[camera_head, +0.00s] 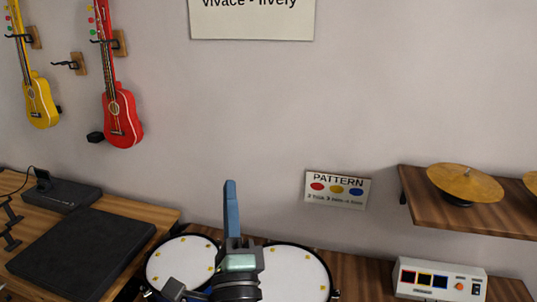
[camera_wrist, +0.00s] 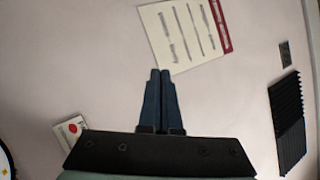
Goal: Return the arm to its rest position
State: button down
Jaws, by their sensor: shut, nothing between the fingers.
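My gripper (camera_head: 231,205) stands upright in the lower middle of the head view, with its blue fingers pointing up in front of the grey wall. In the wrist view my gripper (camera_wrist: 160,72) shows its two dark blue fingers side by side, shut with nothing between them. My arm rises in front of two white drums, the left drum (camera_head: 180,262) and the right drum (camera_head: 295,275), and covers part of both.
A yellow ukulele (camera_head: 41,103) and a red ukulele (camera_head: 121,118) hang at the left. A dark pad (camera_head: 80,255) lies on the left table. A shelf (camera_head: 480,217) holds cymbals (camera_head: 465,183) at the right, above a white box with buttons (camera_head: 440,280). A pattern sign (camera_head: 338,189) is on the wall.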

jog(key=s+r+n+t+y, duration=0.1)
jog(key=s+r+n+y, duration=0.3)
jog(key=r+n, duration=0.8)
jog(key=s+d+r+n+t+h, duration=0.1)
jog(key=s+d+r+n+h, duration=0.2)
jog(key=s+r, duration=0.3)
jog(key=s+d+r+n+t+h+b, duration=0.1)
jog(key=s+d+r+n+t+h, duration=0.1)
jog(key=s+r, duration=0.4)
notch_tip(320, 180, up, 5)
jog(key=d+n+h, duration=0.1)
jog(key=n+h, duration=0.1)
jog(key=shift+r+n+t, duration=0.15)
jog(key=shift+n+t, duration=0.15)
jog(key=shift+d, duration=0.1)
